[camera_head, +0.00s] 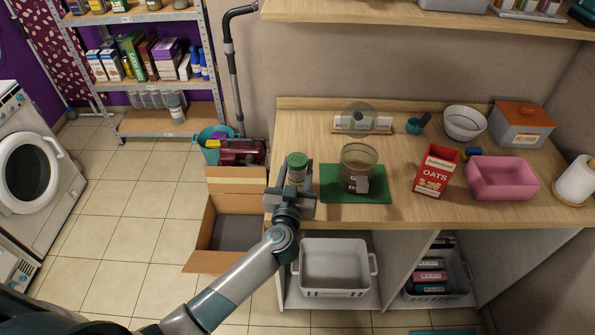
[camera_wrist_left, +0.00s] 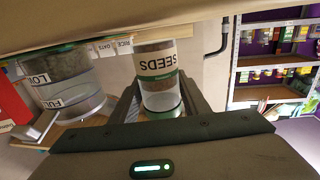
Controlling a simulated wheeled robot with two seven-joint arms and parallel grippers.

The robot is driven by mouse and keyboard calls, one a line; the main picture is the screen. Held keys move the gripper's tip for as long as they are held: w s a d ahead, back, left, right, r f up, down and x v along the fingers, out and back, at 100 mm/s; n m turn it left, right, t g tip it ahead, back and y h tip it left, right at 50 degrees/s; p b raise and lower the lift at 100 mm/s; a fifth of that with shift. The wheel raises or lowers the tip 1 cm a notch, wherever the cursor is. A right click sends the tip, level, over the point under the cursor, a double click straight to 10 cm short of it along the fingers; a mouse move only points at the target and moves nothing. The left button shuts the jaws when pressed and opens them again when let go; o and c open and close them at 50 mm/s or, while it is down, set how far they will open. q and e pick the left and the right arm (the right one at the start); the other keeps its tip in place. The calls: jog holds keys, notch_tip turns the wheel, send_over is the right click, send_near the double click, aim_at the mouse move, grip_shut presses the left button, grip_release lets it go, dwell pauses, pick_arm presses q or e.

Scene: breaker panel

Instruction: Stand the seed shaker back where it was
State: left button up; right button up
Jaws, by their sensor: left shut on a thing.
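The seed shaker (camera_head: 297,166) is a clear cylinder with a green lid and a label reading SEEDS, seen in the left wrist view (camera_wrist_left: 160,70). My left gripper (camera_head: 296,181) is shut on it, one finger on each side. The shaker is near the counter's left end, left of the green mat (camera_head: 378,197). I cannot tell whether its base touches the counter. A labelled strip (camera_head: 339,124) stands at the back of the counter; part of its lettering, OATS and RICE, shows in the left wrist view (camera_wrist_left: 105,47). My right gripper is not in view.
A clear jar (camera_head: 352,160) with a grey scoop-like part stands on the mat, close right of the shaker. An open cardboard box (camera_head: 212,221) lies below the counter's left edge.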

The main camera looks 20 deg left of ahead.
pick_arm(q)
jog(key=shift+f, duration=0.6)
jog(key=shift+f, duration=0.1)
jog(key=o, duration=1.1)
jog(key=s, duration=0.4)
jog(key=s+d, duration=0.1)
jog(key=s, duration=0.3)
jog(key=s+b, duration=0.1)
jog(key=s, duration=0.3)
jog(key=shift+d, duration=0.4)
jog(key=shift+w, duration=0.1)
